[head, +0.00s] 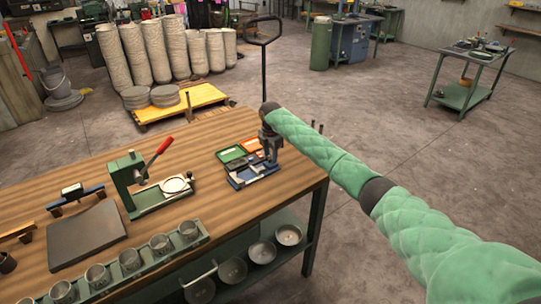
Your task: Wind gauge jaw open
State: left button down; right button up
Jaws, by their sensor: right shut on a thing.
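My right gripper (269,145) reaches down over the table's far right corner, at the end of my green-sleeved arm. It is shut on a small part at the right end of a blue and grey device, which looks like the gauge (243,180). The fingers and wrist hide most of that part, so its shape and the jaw opening cannot be told. The gauge lies flat in front of a green tray (231,154) and an orange tray (252,145). My left gripper is not in view.
A green press with a red lever (133,180) stands left on the wooden table (200,235). A dark slab (87,235), a small blue-based instrument (75,193) and a row of metal cups (130,261) are nearby. Bowls (233,270) sit on the lower shelf.

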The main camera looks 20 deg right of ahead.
jog(key=o, duration=0.9)
jog(key=shift+w+d+r, duration=0.1)
jog(key=shift+r, duration=0.15)
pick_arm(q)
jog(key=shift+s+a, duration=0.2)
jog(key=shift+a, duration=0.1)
pick_arm(e)
jog(key=shift+o, duration=0.4)
jog(key=shift+f, duration=0.1)
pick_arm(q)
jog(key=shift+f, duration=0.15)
pick_arm(e)
notch_tip(320, 180, up, 6)
jog(key=b, duration=0.3)
jog(key=shift+r, duration=0.2)
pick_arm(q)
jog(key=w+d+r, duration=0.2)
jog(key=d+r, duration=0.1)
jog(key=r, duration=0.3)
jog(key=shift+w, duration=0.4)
pick_arm(e)
jog(key=shift+r, duration=0.65)
